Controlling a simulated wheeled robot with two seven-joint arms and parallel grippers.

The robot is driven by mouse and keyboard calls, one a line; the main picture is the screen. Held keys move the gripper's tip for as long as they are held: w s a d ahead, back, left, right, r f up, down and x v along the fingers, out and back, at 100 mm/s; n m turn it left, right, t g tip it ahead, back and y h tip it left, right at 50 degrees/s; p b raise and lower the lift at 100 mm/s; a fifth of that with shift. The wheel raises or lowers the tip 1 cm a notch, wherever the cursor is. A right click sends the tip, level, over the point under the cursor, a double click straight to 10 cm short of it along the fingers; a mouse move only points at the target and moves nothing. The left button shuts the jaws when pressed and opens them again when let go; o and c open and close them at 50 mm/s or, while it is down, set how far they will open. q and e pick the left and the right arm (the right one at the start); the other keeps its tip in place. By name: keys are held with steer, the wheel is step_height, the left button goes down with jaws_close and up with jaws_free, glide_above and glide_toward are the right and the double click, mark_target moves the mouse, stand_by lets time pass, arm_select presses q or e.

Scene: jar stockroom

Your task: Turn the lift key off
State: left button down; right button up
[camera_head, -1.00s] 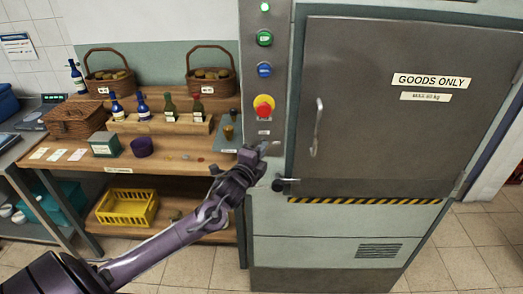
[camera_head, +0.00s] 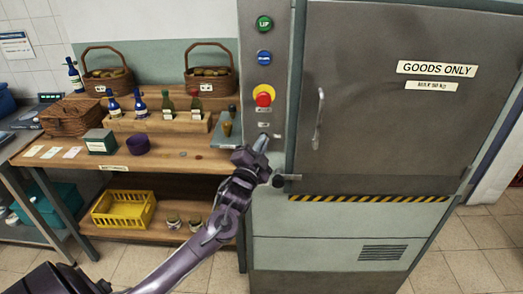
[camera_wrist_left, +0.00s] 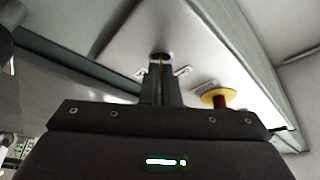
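The lift key switch (camera_wrist_left: 160,54) is a round dark barrel on the grey control panel, with small labels on either side. Which way the key is turned cannot be told. My right gripper is not in view.
The panel also carries a green UP button (camera_head: 264,23) and a blue button (camera_head: 264,57). The grey lift door (camera_head: 400,130) with its handle (camera_head: 319,118) stands right of my gripper. A wooden shelf (camera_head: 185,170) with baskets and bottles stands left.

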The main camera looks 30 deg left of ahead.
arm_select(q)
steer(key=n+y+b, duration=0.2)
steer(key=n, duration=0.2)
steer(key=n+y+b, duration=0.2)
steer(key=n, duration=0.3)
steer(key=n+g+y+b, duration=0.1)
steer(key=n+y+b, duration=0.1)
steer(key=n, duration=0.3)
steer(key=shift+w+d+f+y, duration=0.15)
steer(key=shift+d+f+y, duration=0.1)
steer(key=shift+y, duration=0.25)
steer(key=shift+n, duration=0.3)
steer(key=c, duration=1.7)
jaws_free()
steer(key=shift+r, duration=0.1)
steer(key=b+v, duration=0.2)
steer(key=v, duration=0.5)
steer(key=shift+s+d, duration=0.15)
steer(key=shift+s, duration=0.2)
